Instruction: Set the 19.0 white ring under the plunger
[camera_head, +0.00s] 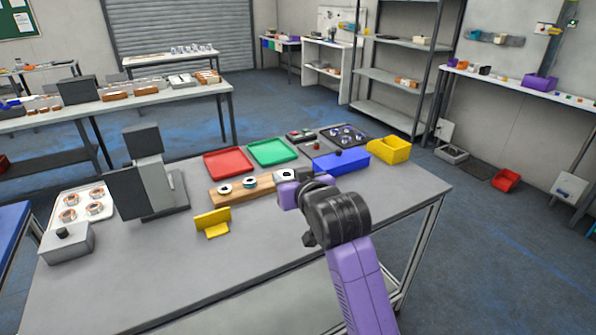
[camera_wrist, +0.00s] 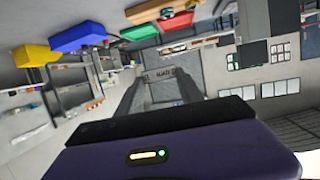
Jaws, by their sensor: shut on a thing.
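My gripper (camera_head: 287,187), purple with a dark wrist, is low over the right end of the wooden board in the head view. It is shut on a white ring (camera_head: 284,174) with a dark centre, which shows just beyond the fingers. Two other white rings sit on the wooden board (camera_head: 238,195), a left one (camera_head: 224,188) and a middle one (camera_head: 250,182). No size marks are readable. A grey stand-like machine (camera_head: 150,180) with a dark panel stands left of the board; I cannot make out its plunger.
A yellow bracket (camera_head: 212,223) stands in front of the board. Red (camera_head: 227,163) and green (camera_head: 272,152) trays lie behind it. A blue bin (camera_head: 341,160) and yellow bin (camera_head: 389,149) stand right. A white tray (camera_head: 72,215) is left. The front tabletop is clear.

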